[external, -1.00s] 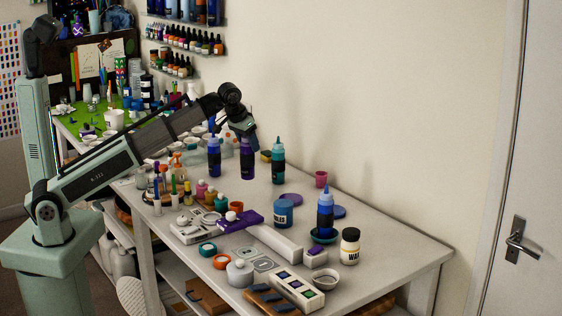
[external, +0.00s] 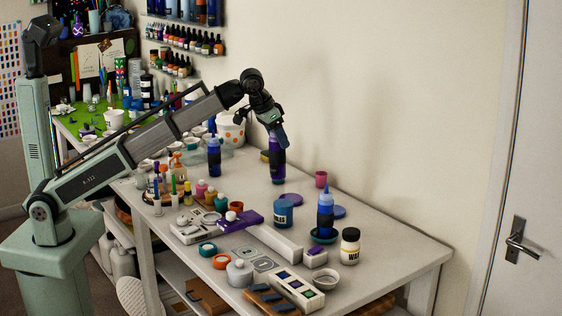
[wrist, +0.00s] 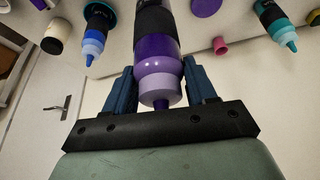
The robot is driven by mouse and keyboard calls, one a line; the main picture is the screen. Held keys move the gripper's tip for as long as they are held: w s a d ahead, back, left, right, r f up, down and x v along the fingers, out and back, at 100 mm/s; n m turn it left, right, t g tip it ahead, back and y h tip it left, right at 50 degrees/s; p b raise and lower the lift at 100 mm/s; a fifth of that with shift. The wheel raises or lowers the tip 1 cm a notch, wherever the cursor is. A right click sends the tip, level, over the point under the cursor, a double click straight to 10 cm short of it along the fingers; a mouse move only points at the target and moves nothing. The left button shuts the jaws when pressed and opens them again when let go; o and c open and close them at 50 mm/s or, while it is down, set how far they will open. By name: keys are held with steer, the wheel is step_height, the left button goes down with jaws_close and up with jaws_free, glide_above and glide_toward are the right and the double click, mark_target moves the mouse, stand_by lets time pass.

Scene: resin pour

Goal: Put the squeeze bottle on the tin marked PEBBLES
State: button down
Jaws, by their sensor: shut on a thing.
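My gripper (external: 277,138) is shut on a purple squeeze bottle (external: 278,170), held upright. In the wrist view the bottle (wrist: 160,50) sits between the two blue fingers (wrist: 163,88), its pale purple cap and nozzle toward the camera. In the external view I cannot tell how far its base is above the table. The tin marked PEBBLES (external: 284,214) is the blue tin in front of it on the table. Only the end of its label shows.
A blue bottle (external: 326,214) stands in a teal dish, beside the WAX jar (external: 350,247). A teal bottle (wrist: 275,20) shows in the wrist view. Another blue bottle (external: 214,158) stands left.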

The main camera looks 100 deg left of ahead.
mark_target(273, 136)
steer(key=shift+w+d+r+m, duration=0.15)
steer(key=shift+w+m, duration=0.1)
steer(key=shift+w, duration=0.3)
steer(key=shift+w+r+m, duration=0.15)
steer(key=shift+w+m, duration=0.1)
steer(key=shift+w, duration=0.3)
steer(key=shift+f, duration=4.6)
steer(key=shift+c, duration=1.8)
jaws_free()
steer(key=v, duration=1.2)
steer(key=shift+w+a+r, duration=0.1)
steer(key=shift+a+r, duration=0.1)
